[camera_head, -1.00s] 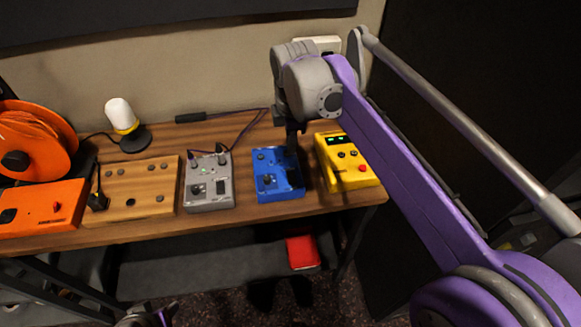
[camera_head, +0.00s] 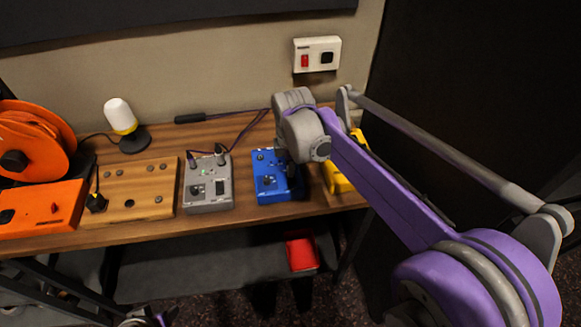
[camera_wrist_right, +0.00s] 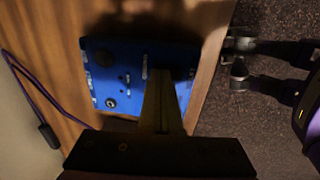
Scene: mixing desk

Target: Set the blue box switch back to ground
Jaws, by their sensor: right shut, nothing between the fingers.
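The blue box (camera_head: 270,188) stands near the front of the wooden desk, between the grey box and the yellow box. It also shows in the right wrist view (camera_wrist_right: 128,83), with white label marks and dark round controls (camera_wrist_right: 110,102). My right gripper (camera_wrist_right: 159,74) is shut and empty. Its fingertips are over the blue box and hide part of its face. In the head view the right wrist covers the box's right side and the fingertips are hard to see. I cannot tell the switch's position. Part of my left arm's end (camera_head: 145,319) shows at the bottom edge.
The grey box (camera_head: 208,185) with plugged cables is left of the blue box. The yellow box (camera_head: 337,178) is close on the right, partly behind my arm. A wooden box (camera_head: 135,190), an orange box (camera_head: 45,208) and a lamp (camera_head: 120,116) stand further left.

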